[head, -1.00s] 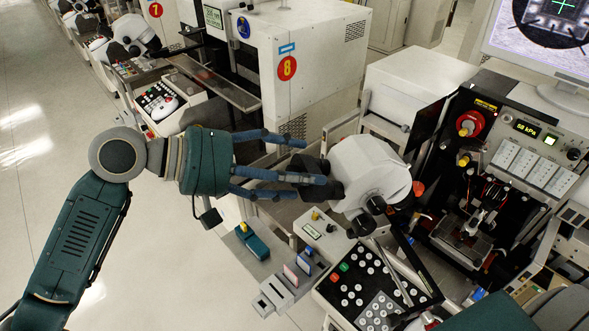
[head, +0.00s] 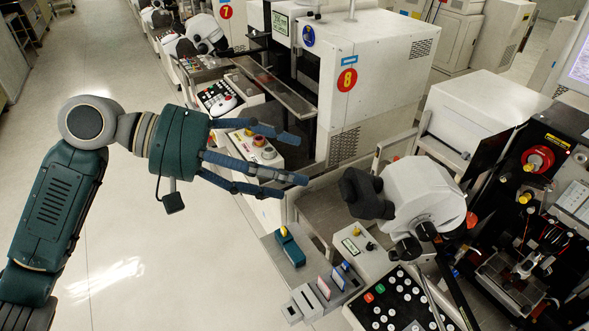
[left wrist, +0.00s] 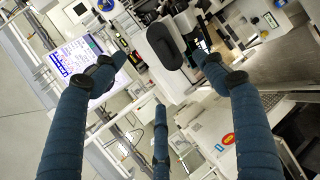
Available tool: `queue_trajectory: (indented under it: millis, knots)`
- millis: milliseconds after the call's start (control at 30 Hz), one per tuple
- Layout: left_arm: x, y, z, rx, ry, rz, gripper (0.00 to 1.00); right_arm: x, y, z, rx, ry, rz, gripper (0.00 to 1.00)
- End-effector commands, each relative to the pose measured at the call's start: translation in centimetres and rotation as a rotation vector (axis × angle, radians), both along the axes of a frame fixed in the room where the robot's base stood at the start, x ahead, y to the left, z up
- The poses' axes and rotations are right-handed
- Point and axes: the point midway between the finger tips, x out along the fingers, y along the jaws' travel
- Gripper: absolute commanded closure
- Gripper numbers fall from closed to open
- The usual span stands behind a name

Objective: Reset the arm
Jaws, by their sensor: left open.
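My left arm comes in from the left in the head view. Its dark green gripper (head: 285,160) has long blue fingers spread apart with nothing between them. The fingertips point right, toward the dark eyepiece end of a white microscope (head: 425,195), and stand a little apart from it. The left wrist view shows the spread fingers (left wrist: 160,95) too, with the dark eyepiece part (left wrist: 166,45) beyond them. My right gripper does not show.
A button panel (head: 400,305) lies below the microscope. A small teal block (head: 290,247) sits on the narrow ledge. The machine marked 8 (head: 375,75) stands behind the fingers. The bonding machine (head: 540,215) is at right. Open floor (head: 130,240) lies at left.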

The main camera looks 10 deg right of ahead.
Motion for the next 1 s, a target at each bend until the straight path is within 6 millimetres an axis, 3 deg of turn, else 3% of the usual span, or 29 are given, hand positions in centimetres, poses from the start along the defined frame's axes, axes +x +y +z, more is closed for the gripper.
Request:
queue_trajectory:
  millis: [400,467,567,667,800,900,1000]
  knots:
    - [0.2,0.0,-0.2,-0.002,0.001,0.005,0.28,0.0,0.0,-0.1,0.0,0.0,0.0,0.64]
    - [1.0,0.0,-0.8,-0.009,0.006,0.024,0.28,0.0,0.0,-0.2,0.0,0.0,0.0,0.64]
    - [3.9,0.1,-3.5,-0.024,0.011,0.098,0.28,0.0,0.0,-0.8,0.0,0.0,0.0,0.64]
    - [8.3,0.8,-8.4,-0.03,0.013,0.218,0.28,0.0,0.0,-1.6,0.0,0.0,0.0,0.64]
    - [13.9,3.0,-17.4,0.007,0.0,0.393,0.28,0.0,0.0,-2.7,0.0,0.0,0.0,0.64]
    - [16.4,5.2,-24.4,0.063,-0.014,0.498,0.28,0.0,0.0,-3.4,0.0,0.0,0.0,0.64]
    - [17.6,7.6,-31.6,0.138,-0.029,0.58,0.28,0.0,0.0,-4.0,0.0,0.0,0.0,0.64]
